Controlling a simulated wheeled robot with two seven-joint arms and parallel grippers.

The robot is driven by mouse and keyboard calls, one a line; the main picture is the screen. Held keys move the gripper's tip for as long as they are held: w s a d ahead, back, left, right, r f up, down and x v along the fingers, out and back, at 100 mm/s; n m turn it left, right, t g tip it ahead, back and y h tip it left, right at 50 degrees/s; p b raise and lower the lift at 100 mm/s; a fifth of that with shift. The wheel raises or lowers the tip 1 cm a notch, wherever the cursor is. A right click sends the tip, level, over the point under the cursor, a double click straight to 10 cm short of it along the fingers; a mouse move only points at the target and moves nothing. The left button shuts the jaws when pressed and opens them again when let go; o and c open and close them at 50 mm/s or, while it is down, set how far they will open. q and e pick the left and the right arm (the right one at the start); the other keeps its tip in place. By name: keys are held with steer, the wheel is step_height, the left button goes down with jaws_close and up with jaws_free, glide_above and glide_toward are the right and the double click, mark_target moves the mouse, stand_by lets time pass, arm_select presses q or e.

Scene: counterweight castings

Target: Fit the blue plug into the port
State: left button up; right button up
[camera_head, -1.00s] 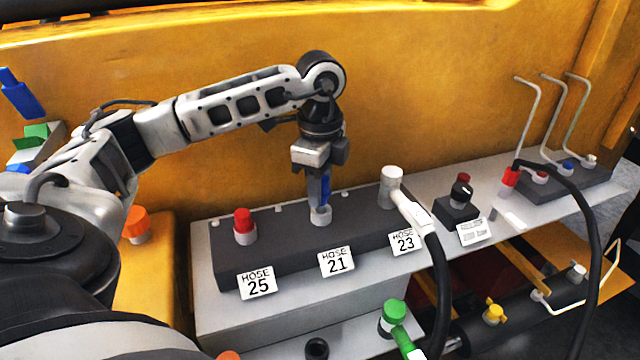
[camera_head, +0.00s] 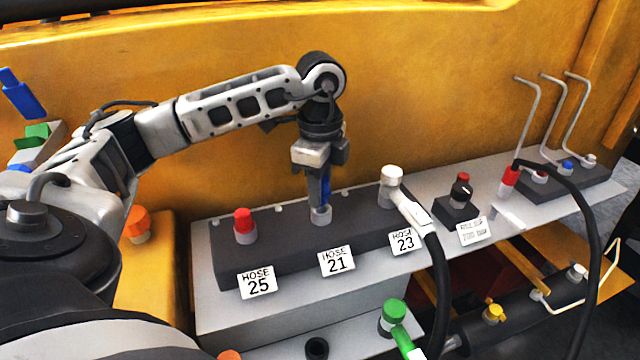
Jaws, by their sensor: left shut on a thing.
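My left gripper (camera_head: 321,183) points straight down over the middle of the dark manifold block (camera_head: 283,238). It is shut on the blue plug (camera_head: 325,196), which stands upright and is partly hidden by the fingers. Under the plug is the port (camera_head: 321,216), a pale grey collar behind the HOSE 21 label (camera_head: 336,261). The plug's lower end meets the collar's top; how deep it sits cannot be told. My right gripper is not in view.
A red cap (camera_head: 244,223) stands left of the port, by the HOSE 25 label (camera_head: 257,283). A white elbow connector (camera_head: 392,182) with a black hose stands right. The yellow wall (camera_head: 430,90) rises close behind.

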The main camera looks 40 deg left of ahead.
arm_select(q)
steer(key=shift+f+b, duration=0.8)
steer(key=shift+f, duration=0.35)
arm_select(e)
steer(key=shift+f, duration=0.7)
arm_select(q)
steer(key=o, duration=1)
steer(key=shift+r, duration=0.25)
step_height(320, 180, up, 8)
steer(key=shift+f, duration=0.15)
step_height(320, 180, up, 8)
steer(key=p, duration=0.3)
steer(key=shift+f+p, duration=0.1)
steer(key=shift+p, duration=0.2)
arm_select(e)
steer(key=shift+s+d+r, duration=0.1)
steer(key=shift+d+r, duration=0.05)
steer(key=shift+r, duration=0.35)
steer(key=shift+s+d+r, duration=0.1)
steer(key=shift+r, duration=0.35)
